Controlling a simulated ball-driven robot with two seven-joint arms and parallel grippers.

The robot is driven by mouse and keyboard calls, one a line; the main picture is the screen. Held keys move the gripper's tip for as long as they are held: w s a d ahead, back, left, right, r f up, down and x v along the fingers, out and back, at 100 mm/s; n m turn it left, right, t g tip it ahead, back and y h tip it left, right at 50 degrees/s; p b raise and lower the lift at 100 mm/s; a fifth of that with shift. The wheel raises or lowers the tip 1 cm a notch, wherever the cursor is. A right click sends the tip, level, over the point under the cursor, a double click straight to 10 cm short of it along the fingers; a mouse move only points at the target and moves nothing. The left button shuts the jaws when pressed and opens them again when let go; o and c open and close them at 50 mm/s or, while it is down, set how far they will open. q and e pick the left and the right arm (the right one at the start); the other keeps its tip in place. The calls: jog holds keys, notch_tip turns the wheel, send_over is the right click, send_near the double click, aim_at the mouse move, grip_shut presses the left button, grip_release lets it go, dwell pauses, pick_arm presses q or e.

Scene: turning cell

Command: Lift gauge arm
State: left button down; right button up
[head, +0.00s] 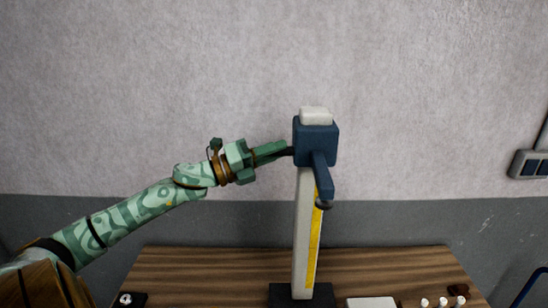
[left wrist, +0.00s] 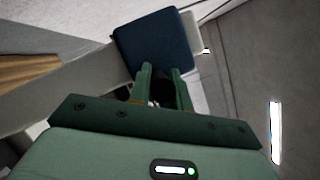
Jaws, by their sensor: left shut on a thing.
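The gauge arm is a dark blue block (head: 312,145) with a blue bar (head: 322,178) reaching down and toward me, and a dark round tip below the bar. It sits near the top of a pale upright column (head: 301,235) with a yellow strip. My left gripper (head: 286,150) comes from the left and is shut on a dark part at the block's left side. In the left wrist view, its fingers (left wrist: 160,76) close around that dark part, against the blue block (left wrist: 153,38). The grip's details are partly hidden by the fingers. My right gripper is not in view.
The column stands on a dark base (head: 287,296) on a wooden table (head: 220,270). A white flat item (head: 371,302) and several small white-topped pieces (head: 441,302) are at the front right. A grey wall panel (head: 530,164) is at the far right. The space above the column is clear.

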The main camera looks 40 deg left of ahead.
pick_arm(q)
jog(key=shift+a+r, duration=0.1)
jog(key=shift+r, duration=0.3)
jog(key=c, duration=1.3)
grip_release()
jog(key=shift+f, duration=0.1)
jog(key=shift+s+a+f, duration=0.2)
jog(key=shift+s+f, duration=0.1)
jog(key=shift+s, duration=0.1)
jog(key=b+v, duration=0.4)
jog(key=v, duration=1.1)
jog(key=shift+s, duration=0.25)
jog(key=shift+r, duration=0.1)
